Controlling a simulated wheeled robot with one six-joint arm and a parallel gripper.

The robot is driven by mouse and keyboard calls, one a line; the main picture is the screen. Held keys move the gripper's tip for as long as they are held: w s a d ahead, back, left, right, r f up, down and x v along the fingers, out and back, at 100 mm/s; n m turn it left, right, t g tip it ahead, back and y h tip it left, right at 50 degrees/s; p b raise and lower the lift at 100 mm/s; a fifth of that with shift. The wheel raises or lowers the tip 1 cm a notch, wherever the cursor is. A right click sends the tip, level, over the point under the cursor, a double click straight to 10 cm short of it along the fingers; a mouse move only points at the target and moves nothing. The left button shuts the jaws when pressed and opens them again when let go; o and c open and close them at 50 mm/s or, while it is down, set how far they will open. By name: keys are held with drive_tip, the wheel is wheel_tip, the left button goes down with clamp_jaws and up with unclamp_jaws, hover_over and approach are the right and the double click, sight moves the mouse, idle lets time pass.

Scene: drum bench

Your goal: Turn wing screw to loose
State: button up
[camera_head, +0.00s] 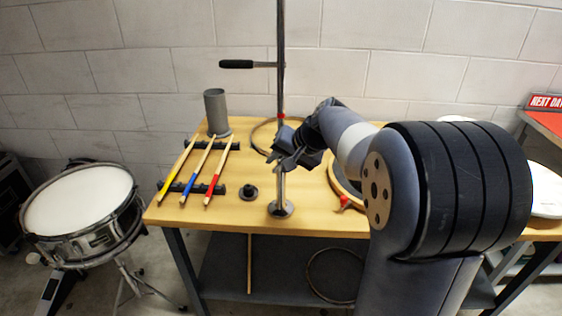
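A metal stand with a thin upright rod (281,60) rises from a round base (281,208) on the wooden bench. A red mark (281,116) shows on the rod, and a side arm with a black grip (237,64) sticks out left near the top. My gripper (284,155) is at the stand's post, partway up between the base and the red mark. It covers that part of the post. I cannot make out the wing screw, and I cannot tell whether the fingers are apart or closed on something.
Drumsticks with yellow, blue and red ends lie on a black rack (219,189) at left. A grey cup (216,112) stands behind them, and a small black round piece (249,192) lies left of the base. A red-topped item (344,202) lies right. A snare drum (80,205) stands left.

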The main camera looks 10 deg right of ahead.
drive_tip(key=shift+c, duration=0.2)
clamp_jaws()
drive_tip(key=shift+a+r, duration=0.1)
drive_tip(key=shift+r+h+p, duration=0.15)
drive_tip(key=shift+h+p, duration=0.25)
drive_tip(key=shift+p, duration=0.8)
drive_tip(key=shift+f+g+h+p, duration=0.25)
drive_tip(key=shift+g+h+p, duration=0.15)
drive_tip(key=shift+h+p, duration=0.15)
drive_tip(key=shift+o, duration=0.2)
unclamp_jaws()
